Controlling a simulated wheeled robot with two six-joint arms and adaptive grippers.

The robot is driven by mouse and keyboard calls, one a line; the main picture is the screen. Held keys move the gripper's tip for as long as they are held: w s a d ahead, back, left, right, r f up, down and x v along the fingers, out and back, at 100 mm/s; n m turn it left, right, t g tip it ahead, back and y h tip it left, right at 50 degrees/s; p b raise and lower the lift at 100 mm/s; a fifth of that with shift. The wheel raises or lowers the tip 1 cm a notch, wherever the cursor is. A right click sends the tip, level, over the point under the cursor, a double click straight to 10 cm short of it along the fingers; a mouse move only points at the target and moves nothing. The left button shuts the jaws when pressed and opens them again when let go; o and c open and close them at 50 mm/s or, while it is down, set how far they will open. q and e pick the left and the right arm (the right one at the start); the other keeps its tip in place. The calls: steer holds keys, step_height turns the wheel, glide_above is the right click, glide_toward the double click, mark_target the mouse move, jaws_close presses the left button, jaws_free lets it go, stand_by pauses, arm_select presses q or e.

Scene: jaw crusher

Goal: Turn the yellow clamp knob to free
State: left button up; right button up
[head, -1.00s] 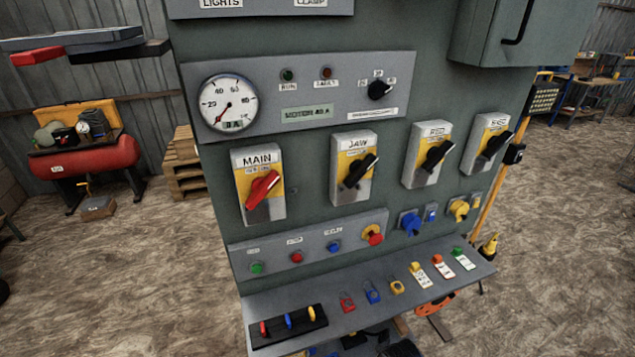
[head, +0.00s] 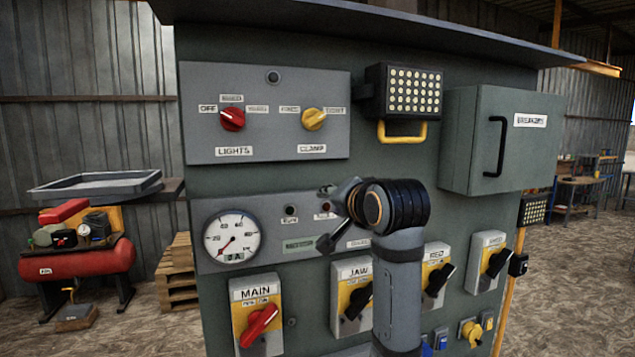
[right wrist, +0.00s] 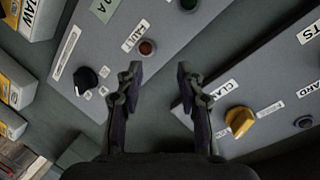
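The yellow clamp knob (head: 313,119) sits on the upper grey panel in the head view, above the CLAMP label. It has a small label on each side, too blurred to read surely, and its pale pointer mark looks slanted to the upper right. In the right wrist view the knob (right wrist: 240,121) is at the lower right, uncovered. My right gripper (head: 331,216) is in front of the gauge panel, below the knob and apart from it. In the right wrist view its two fingers (right wrist: 160,76) are spread with nothing between them. My left gripper is not in view.
A red lights knob (head: 232,119) is left of the clamp knob. A lamp with a yellow handle (head: 402,133) and a grey breaker box (head: 505,140) stick out to the right. A black selector (right wrist: 86,80) and indicator lamps are near the fingers.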

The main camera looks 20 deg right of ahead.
mark_target(318, 119)
steer(key=s+a+r+m+t, duration=0.1)
steer(key=s+r, duration=0.2)
steer(key=r, duration=0.5)
steer(key=s+r+m+t, duration=0.1)
steer(key=s+r+t, duration=0.15)
steer(key=r, duration=0.65)
steer(key=shift+g+y, duration=0.3)
steer(key=shift+g, duration=0.05)
steer(key=w+p, duration=0.2)
steer(key=w, duration=0.1)
steer(key=w+p, duration=0.2)
steer(key=w, duration=0.1)
steer(key=w+p, duration=0.2)
steer(key=w, duration=0.1)
steer(key=shift+w+a, duration=0.3)
steer(key=shift+w, duration=0.1)
steer(key=shift+w+f, duration=0.2)
steer(key=shift+w, duration=0.45)
steer(key=shift+c, duration=0.2)
steer(key=shift+s, duration=0.1)
jaws_close()
